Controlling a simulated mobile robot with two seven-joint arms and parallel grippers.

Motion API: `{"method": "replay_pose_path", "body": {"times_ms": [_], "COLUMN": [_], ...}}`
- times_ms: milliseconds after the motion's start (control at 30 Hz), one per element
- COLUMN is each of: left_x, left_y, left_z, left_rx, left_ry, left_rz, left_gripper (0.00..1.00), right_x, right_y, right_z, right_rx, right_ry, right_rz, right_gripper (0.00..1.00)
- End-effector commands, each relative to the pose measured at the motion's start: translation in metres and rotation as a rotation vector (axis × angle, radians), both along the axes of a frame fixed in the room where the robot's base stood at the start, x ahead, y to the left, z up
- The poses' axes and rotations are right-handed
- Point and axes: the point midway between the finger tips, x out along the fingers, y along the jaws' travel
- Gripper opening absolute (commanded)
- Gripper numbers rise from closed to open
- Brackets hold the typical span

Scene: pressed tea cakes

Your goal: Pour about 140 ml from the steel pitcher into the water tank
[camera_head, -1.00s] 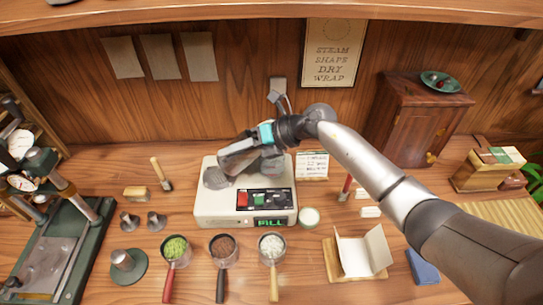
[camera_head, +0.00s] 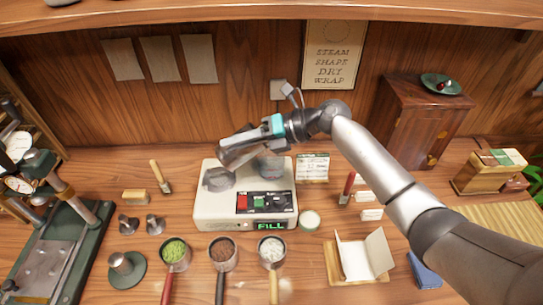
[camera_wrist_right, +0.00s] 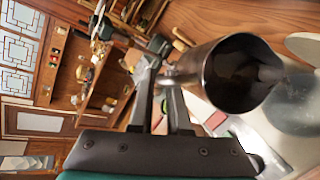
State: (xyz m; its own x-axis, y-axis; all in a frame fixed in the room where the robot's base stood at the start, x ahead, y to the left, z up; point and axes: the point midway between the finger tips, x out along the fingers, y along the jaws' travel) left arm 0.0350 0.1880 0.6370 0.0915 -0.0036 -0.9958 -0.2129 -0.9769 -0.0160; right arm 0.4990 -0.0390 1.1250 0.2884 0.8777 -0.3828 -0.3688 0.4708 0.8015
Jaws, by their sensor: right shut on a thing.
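My right gripper (camera_head: 262,138) is shut on the steel pitcher (camera_head: 235,153) above the cream machine (camera_head: 225,212). In the right wrist view the gripper (camera_wrist_right: 165,85) holds the pitcher (camera_wrist_right: 222,88) by its handle side. The pitcher's dark mouth faces the camera and its body looks tilted. A round grey translucent part (camera_wrist_right: 297,108), which looks like the water tank, is close beside the spout. In the head view two round grey parts (camera_head: 218,179) sit on the machine's top, partly under the pitcher. I cannot see a water stream or level. My left gripper is not in view.
The machine has a lit green FILL display (camera_head: 270,226) with red and green buttons. Several filled scoops (camera_head: 175,252) stand in front. A small white cup (camera_head: 309,220) and a card (camera_head: 312,167) are to the right. A press (camera_head: 60,235) stands left.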

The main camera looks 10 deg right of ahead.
Motion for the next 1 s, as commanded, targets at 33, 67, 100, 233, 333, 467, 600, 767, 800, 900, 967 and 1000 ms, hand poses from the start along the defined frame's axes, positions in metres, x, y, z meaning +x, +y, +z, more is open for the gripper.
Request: {"method": "replay_pose_path", "body": {"times_ms": [33, 67, 100, 233, 333, 467, 600, 767, 800, 900, 967, 1000], "left_x": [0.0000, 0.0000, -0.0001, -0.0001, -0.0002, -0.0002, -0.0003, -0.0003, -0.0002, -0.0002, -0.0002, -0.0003], "left_y": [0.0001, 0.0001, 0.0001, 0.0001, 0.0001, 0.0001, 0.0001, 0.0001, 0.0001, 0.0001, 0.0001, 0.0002], "left_z": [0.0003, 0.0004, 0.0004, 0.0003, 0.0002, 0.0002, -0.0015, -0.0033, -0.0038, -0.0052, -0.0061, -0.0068], "left_rx": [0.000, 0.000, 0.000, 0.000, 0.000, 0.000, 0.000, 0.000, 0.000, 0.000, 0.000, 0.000], "left_ry": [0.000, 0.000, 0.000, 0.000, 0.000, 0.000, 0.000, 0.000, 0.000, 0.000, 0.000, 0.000], "left_rz": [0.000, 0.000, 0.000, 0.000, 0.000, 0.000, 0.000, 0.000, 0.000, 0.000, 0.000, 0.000], "left_gripper": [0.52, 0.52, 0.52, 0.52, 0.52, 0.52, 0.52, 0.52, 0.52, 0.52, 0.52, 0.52], "right_x": [-0.0004, -0.0001, -0.0011, -0.0038, -0.0050, -0.0057, -0.0066, -0.0068, -0.0068, -0.0069, -0.0069, -0.0069], "right_y": [-0.0009, -0.0007, -0.0011, -0.0017, -0.0009, -0.0011, -0.0010, -0.0017, -0.0018, -0.0023, -0.0026, -0.0028], "right_z": [0.0023, 0.0030, 0.0038, 0.0056, 0.0071, 0.0096, 0.0102, 0.0110, 0.0113, 0.0117, 0.0120, 0.0122], "right_rx": [0.005, 0.006, 0.008, 0.015, 0.022, 0.030, 0.041, 0.051, 0.054, 0.061, 0.066, 0.069], "right_ry": [-0.003, -0.003, -0.004, -0.004, -0.003, -0.002, -0.001, 0.000, 0.000, 0.001, 0.002, 0.003], "right_rz": [-0.001, -0.001, 0.000, -0.001, -0.001, 0.000, 0.000, 0.000, -0.001, 0.000, 0.001, 0.000], "right_gripper": [0.00, 0.00, 0.00, 0.00, 0.00, 0.00, 0.00, 0.00, 0.00, 0.00, 0.00, 0.00]}}
